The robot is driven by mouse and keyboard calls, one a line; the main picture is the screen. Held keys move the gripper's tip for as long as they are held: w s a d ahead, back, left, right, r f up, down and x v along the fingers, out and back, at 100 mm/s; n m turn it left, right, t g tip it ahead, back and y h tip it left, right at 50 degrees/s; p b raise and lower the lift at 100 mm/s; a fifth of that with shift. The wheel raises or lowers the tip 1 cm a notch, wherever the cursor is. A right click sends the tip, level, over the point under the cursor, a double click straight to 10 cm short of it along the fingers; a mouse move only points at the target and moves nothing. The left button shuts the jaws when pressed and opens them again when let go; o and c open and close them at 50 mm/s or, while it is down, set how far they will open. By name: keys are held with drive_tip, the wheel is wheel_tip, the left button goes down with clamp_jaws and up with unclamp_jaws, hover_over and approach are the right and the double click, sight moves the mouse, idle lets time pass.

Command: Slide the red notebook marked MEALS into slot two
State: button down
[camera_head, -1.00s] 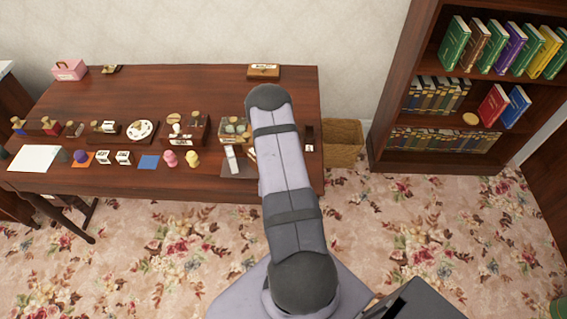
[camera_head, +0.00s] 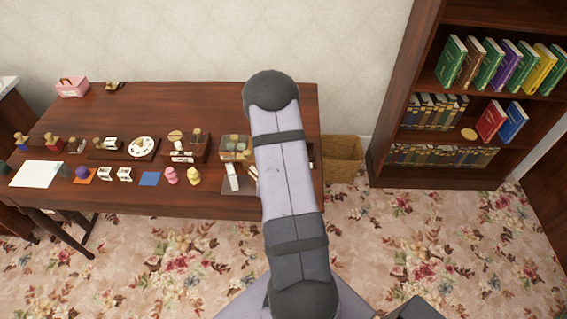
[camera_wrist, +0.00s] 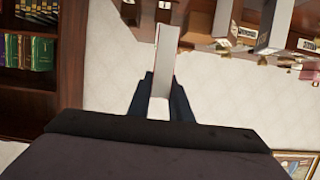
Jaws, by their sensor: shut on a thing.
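My gripper (camera_wrist: 160,108) is shut on a thin upright slab (camera_wrist: 165,62) in the wrist view. The slab shows a pale edge like pages and a thin reddish line along its rim, which fits a red notebook seen edge-on. Its cover and any MEALS lettering cannot be read. In the head view my arm hides the gripper and the held thing. No slot marked two can be made out in either view.
The wooden desk (camera_head: 200,100) holds several small blocks, trays and cards along its front. A bookcase (camera_head: 390,130) with colored books stands at the right. A wicker basket (camera_head: 343,158) sits between them. Labelled wooden pieces (camera_wrist: 222,30) show at the wrist view's top.

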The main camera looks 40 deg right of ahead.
drive_tip(key=shift+r, duration=0.35)
drive_tip(key=shift+s+d+f, duration=0.1)
drive_tip(key=shift+s+d, duration=0.25)
drive_tip(key=shift+d, duration=0.1)
drive_tip(key=s+d+r+m+g+h+b, duration=0.1)
drive_tip(key=d+r, duration=0.1)
drive_tip(key=d, duration=0.5)
drive_tip(key=s+d+r+m+g+h+b, duration=0.1)
drive_tip(key=d+r+m+g, duration=0.1)
drive_tip(key=d, duration=0.5)
drive_tip(key=w+d+f+n+t+y, duration=0.2)
drive_tip(key=w+d+f+n+t, duration=0.1)
drive_tip(key=w, duration=0.5)
drive_tip(key=shift+w+p, duration=0.2)
drive_tip(key=shift+p, duration=0.1)
drive_tip(key=shift+f+b, duration=0.15)
drive_tip(key=shift+b, duration=0.15)
drive_tip(key=shift+d+f+b, duration=0.1)
drive_tip(key=shift+f+b, duration=2.45)
drive_tip(key=shift+f, duration=0.25)
